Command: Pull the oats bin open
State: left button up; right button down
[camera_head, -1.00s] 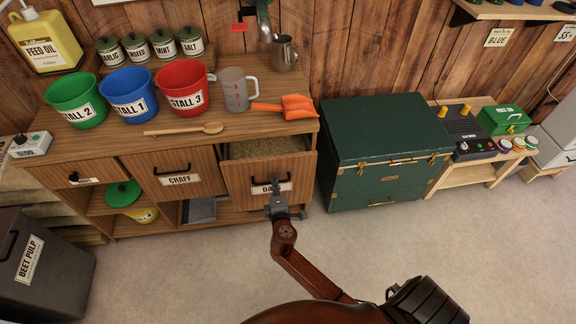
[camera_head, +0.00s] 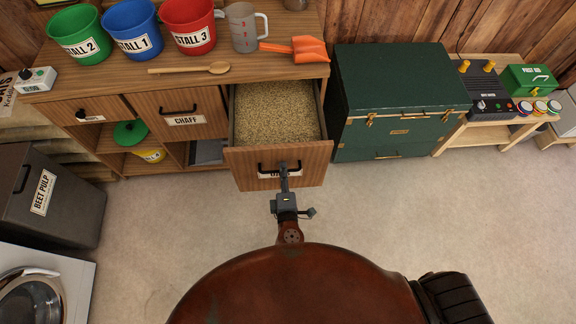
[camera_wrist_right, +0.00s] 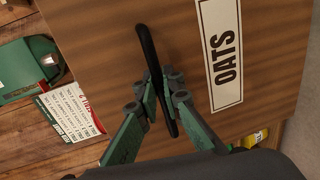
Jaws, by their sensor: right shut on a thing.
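The oats bin (camera_head: 310,180) is a wooden drawer pulled well out of the cabinet, and grain (camera_head: 277,110) fills it. Its black handle (camera_wrist_right: 149,58) and the OATS label (camera_wrist_right: 222,55) show in the right wrist view. My right gripper (camera_head: 284,170) is shut on the handle in front of the drawer; in the right wrist view its fingers (camera_wrist_right: 165,97) sit on either side of the black bar. The gripper covers part of the label in the head view. My left gripper is not in view.
The chaff bin (camera_head: 183,118) beside it is shut. A green trunk (camera_head: 395,95) stands just right of the drawer, and a grey beet pulp bin (camera_head: 45,195) at the left. Buckets, a wooden spoon (camera_head: 190,69) and an orange scoop (camera_head: 297,48) are on top. Floor in front is clear.

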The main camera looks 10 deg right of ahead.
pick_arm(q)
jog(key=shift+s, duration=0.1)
pick_arm(e)
jog(key=c, duration=2.3)
grip_release()
jog(key=shift+c, duration=0.2)
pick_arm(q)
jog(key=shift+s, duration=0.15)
pick_arm(e)
jog(key=v, duration=1.2)
